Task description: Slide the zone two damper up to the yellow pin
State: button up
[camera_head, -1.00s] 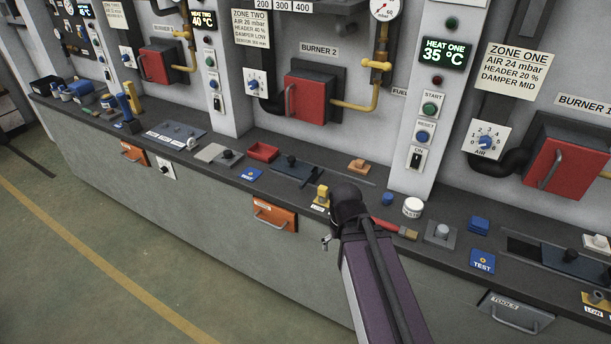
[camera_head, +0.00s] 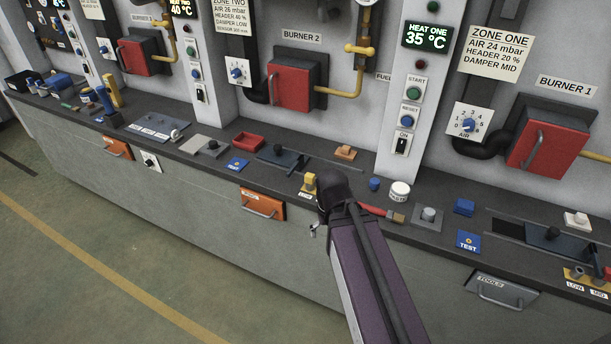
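The zone two damper (camera_head: 283,157) is a dark slide plate with a black knob, set in the counter below burner 2. The yellow pin (camera_head: 310,182) stands upright nearer the counter's front edge, by a label that seems to read LOW. The damper knob is apart from the pin, behind and to its left. My arm (camera_head: 365,265) rises from the bottom, and its dark joint is just right of the pin in the picture. My gripper is mostly hidden by the arm; only a small metal part (camera_head: 314,230) shows at its left. Its opening cannot be made out.
A red tray (camera_head: 248,141) and blue tag (camera_head: 236,164) lie left of the damper, an orange block (camera_head: 345,152) to its right. A red-handled brush (camera_head: 382,213) and white jar (camera_head: 399,191) are right of my arm. Zone one's damper (camera_head: 552,236) is farther right.

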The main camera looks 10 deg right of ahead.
aim_at(275, 154)
jog(key=z, duration=0.25)
jog(key=i, duration=0.85)
jog(key=u, duration=0.15)
